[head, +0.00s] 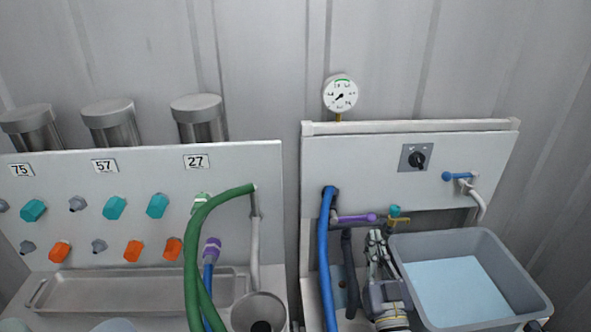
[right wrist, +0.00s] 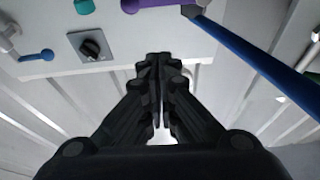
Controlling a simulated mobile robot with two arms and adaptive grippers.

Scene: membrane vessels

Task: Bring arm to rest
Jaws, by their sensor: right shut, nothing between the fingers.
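My right gripper (head: 377,240) shows in the head view at the lower right, between the blue hose (head: 325,260) and the grey basin (head: 400,262). It points up toward the right panel (head: 360,160), below the purple-handled valve (head: 356,218). In the right wrist view the gripper (right wrist: 158,58) has its fingers together with nothing between them. The purple handle (right wrist: 150,4) and the blue hose (right wrist: 255,60) show beyond the fingertips there. My left gripper is not in view.
A teal-topped brass tap (head: 397,215) is close to the right gripper. A pressure gauge (head: 340,94), a black knob (head: 417,160) and a blue-lever tap (head: 460,177) are on the right side. A green hose (head: 195,255) hangs before the left panel (head: 130,180) with its several teal and orange knobs.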

